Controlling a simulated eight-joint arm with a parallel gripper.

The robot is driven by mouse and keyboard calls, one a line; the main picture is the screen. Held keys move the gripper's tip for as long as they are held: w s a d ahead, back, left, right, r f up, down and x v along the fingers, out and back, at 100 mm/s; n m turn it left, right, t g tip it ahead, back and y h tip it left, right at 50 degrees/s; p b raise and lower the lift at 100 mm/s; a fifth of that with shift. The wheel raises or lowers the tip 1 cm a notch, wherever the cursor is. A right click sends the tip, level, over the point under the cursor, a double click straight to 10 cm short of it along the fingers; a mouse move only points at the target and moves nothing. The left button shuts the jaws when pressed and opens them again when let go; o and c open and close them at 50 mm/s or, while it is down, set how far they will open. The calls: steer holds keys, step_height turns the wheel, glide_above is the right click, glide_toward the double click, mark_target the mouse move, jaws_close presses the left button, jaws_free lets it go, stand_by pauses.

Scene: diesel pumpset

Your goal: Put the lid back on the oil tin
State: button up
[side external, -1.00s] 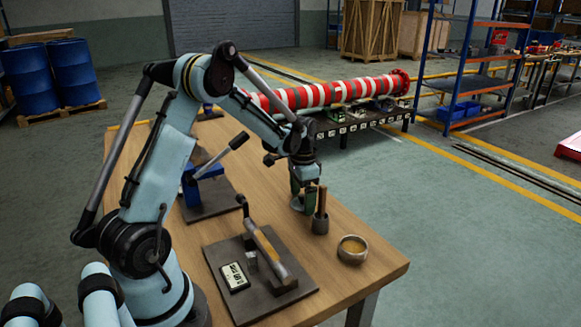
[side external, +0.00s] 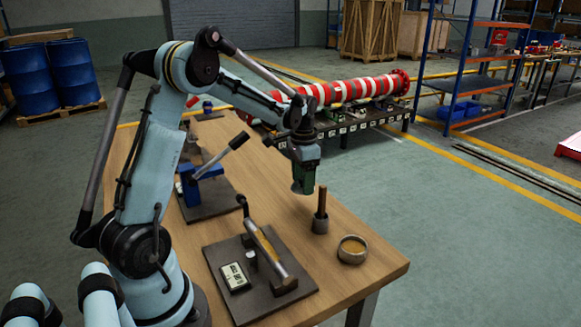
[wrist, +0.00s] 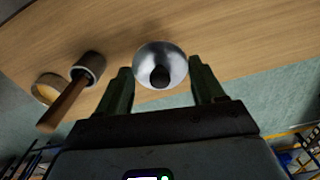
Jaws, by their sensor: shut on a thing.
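The oil tin (side external: 351,249) appears to be the short, round metal vessel near the table's front right corner. Its top is open and amber shows inside; it also shows at the left of the wrist view (wrist: 47,88). The lid (wrist: 160,62) is a shiny silver disc with a black knob, between my fingers in the wrist view. My gripper (side external: 303,184) is shut on the lid and is above the table, behind and left of the tin. In the side view the lid is hard to make out against the green fingers.
A metal cup (side external: 320,225) with an upright wooden handle (side external: 322,201) stands between my gripper and the tin. A dark plate (side external: 260,285) with a lever and a display lies to the left. A blue lever device (side external: 205,188) stands farther back. The table's right edge is close to the tin.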

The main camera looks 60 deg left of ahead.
step_height(320, 180, up, 5)
steer(key=shift+f, duration=0.2)
steer(key=r, duration=0.5)
steer(key=shift+w+d, duration=0.1)
steer(key=shift+d, duration=0.3)
steer(key=d+m, duration=0.9)
steer(key=d, duration=1.2)
steer(key=shift+a+f, duration=0.15)
steer(key=shift+f, duration=5.6)
steer(key=shift+f, duration=0.15)
steer(key=o, duration=1.1)
